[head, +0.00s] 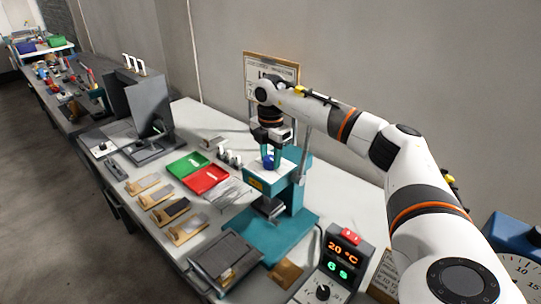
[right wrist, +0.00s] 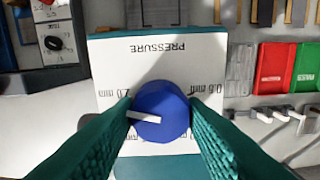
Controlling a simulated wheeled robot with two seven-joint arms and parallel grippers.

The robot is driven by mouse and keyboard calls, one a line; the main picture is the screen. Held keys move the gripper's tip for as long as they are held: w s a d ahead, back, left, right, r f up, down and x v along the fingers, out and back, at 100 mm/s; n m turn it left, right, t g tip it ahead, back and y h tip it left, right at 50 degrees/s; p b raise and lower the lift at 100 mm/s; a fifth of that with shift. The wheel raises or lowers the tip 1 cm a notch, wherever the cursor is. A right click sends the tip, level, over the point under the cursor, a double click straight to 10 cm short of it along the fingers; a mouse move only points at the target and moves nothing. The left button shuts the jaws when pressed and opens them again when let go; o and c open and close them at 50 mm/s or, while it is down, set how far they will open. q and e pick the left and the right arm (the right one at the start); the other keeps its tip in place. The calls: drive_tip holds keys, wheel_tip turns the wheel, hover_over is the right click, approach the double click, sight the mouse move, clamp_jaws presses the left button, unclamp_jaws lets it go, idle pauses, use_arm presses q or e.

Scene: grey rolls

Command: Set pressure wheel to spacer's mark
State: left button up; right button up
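The pressure wheel is a blue knob (head: 268,161) on the white top plate of a teal press (head: 262,237). In the right wrist view the wheel (right wrist: 162,112) has a white pointer aimed left, slightly up. The plate's upside-down print reads PRESSURE, with marks that look like 2.0 mm at left and 0.6 mm at right. My right gripper (head: 268,142) points down over the wheel. Its teal fingers (right wrist: 160,108) close on both sides of the wheel and appear to touch it. I cannot tell which piece is the spacer or read its mark. My left gripper is out of view.
Green (head: 188,165) and red (head: 206,179) trays and several wooden boards (head: 187,228) lie left of the press. A dial box (head: 345,254) showing 20 °C and a grey flat box (head: 226,261) stand in front. A notice board (head: 271,70) is behind.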

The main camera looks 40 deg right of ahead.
drive_tip(key=c, duration=0.4)
